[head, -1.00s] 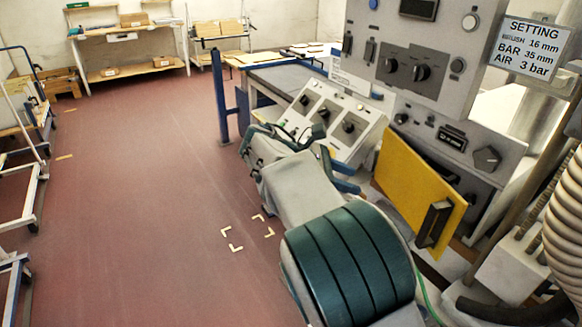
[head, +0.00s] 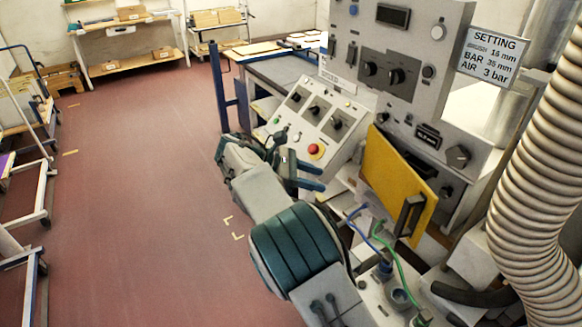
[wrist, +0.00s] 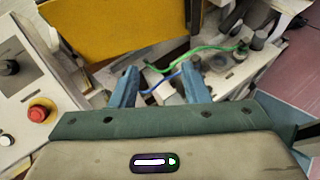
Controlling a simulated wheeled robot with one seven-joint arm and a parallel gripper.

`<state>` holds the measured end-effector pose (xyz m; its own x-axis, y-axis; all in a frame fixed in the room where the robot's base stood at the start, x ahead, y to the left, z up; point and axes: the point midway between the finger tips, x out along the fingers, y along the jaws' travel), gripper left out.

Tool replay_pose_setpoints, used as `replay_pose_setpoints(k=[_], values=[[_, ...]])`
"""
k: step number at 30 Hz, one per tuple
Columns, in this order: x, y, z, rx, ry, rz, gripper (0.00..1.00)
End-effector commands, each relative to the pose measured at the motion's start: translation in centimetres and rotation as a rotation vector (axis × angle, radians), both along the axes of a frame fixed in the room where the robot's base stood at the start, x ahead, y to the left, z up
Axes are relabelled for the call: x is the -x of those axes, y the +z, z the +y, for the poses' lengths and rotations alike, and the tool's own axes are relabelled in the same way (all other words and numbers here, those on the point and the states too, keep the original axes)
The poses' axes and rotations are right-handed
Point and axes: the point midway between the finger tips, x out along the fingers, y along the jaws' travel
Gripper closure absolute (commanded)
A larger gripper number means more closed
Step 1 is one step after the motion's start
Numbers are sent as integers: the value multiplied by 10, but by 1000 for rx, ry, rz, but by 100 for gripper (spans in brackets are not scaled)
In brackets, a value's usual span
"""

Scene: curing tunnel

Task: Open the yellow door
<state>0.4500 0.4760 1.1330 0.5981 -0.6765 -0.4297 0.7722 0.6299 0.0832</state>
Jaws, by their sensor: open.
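The yellow door (head: 393,178) is a flat panel on the grey machine, right of centre in the head view. A black bar handle (head: 408,215) is at its lower right. Its handle side appears to stand out at an angle from the machine face, with a dark gap behind its upper right edge. My gripper (head: 318,176) is left of the door, its blue fingers apart and empty, pointing toward it. In the wrist view the door (wrist: 130,25) fills the top left, beyond my open gripper (wrist: 160,88).
A sloped control box with a red button (head: 316,151) is just beyond my gripper. Blue and green cables (head: 390,245) run below the door. A ribbed hose (head: 540,170) stands at the right. The red floor (head: 140,200) at left is clear.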

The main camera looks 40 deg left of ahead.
Motion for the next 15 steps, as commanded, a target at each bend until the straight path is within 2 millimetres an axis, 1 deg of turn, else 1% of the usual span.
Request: replay_pose_setpoints(k=[1, 4, 15], values=[[1, -1, 6, 6, 3, 0, 58], [3, -2, 15, 9, 3, 0, 58], [8, 0, 29, 7, 2, 0, 58]])
